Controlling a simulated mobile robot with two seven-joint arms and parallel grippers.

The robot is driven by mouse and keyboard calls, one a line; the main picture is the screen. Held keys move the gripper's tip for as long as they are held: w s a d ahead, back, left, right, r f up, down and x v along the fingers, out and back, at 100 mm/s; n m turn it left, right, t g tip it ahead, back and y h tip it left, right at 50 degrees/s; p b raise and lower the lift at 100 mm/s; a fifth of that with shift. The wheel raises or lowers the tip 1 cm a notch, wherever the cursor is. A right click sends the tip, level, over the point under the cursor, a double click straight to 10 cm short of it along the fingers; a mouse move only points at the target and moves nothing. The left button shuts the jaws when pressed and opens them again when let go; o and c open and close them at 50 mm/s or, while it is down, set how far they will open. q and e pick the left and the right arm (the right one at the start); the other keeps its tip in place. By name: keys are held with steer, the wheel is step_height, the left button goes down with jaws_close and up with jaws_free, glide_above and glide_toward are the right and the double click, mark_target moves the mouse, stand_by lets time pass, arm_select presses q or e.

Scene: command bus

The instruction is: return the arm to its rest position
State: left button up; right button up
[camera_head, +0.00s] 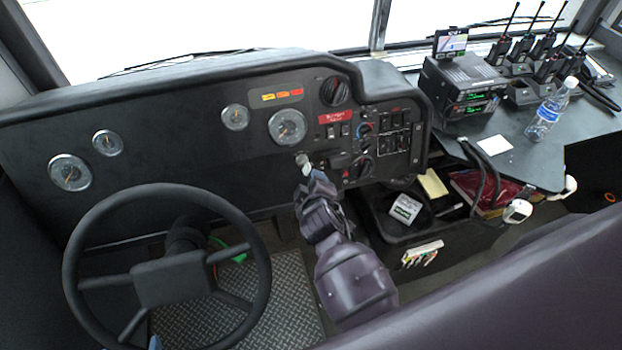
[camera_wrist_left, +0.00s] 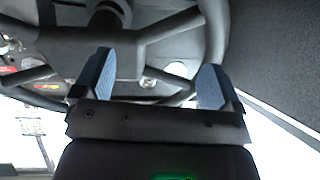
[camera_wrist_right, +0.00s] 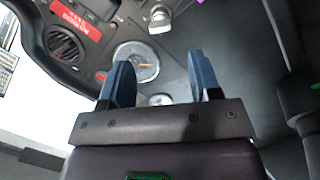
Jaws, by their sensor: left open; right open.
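My right arm reaches up from the bottom of the head view to the dashboard. Its gripper (camera_head: 312,182) is just below the dashboard's lower centre, near a small silver knob (camera_head: 304,161). In the right wrist view, the right gripper (camera_wrist_right: 162,80) has its blue-padded fingers apart with nothing between them. A silver knob (camera_wrist_right: 168,55) and a round gauge (camera_wrist_right: 137,60) show beyond the fingertips. In the left wrist view, my left gripper (camera_wrist_left: 154,82) is open and empty, facing the steering wheel (camera_wrist_left: 150,50). Only a small blue tip, likely of this gripper, shows at the head view's bottom edge.
The steering wheel (camera_head: 168,278) stands at lower left. The dashboard (camera_head: 190,140) spans the left and centre. At right, a counter (camera_head: 520,165) holds radios (camera_head: 470,85) and a water bottle (camera_head: 552,112). A dark seat back (camera_head: 500,290) fills the lower right.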

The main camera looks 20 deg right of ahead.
steer(key=shift+s+r, duration=0.1)
steer(key=shift+s, duration=0.15)
stand_by(0.5)
steer(key=s+d+f+m+y, duration=0.1)
steer(key=s+d+f+m, duration=0.1)
steer(key=s, duration=0.8)
steer(key=s+d+f+m+g+y, duration=0.1)
steer(key=s+d+f+m, duration=0.2)
steer(key=s, duration=0.8)
steer(key=d+m, duration=0.2)
steer(key=d, duration=0.2)
steer(key=shift+f+m+y, duration=0.25)
steer(key=shift+m+y, duration=0.05)
steer(key=shift+y, duration=0.1)
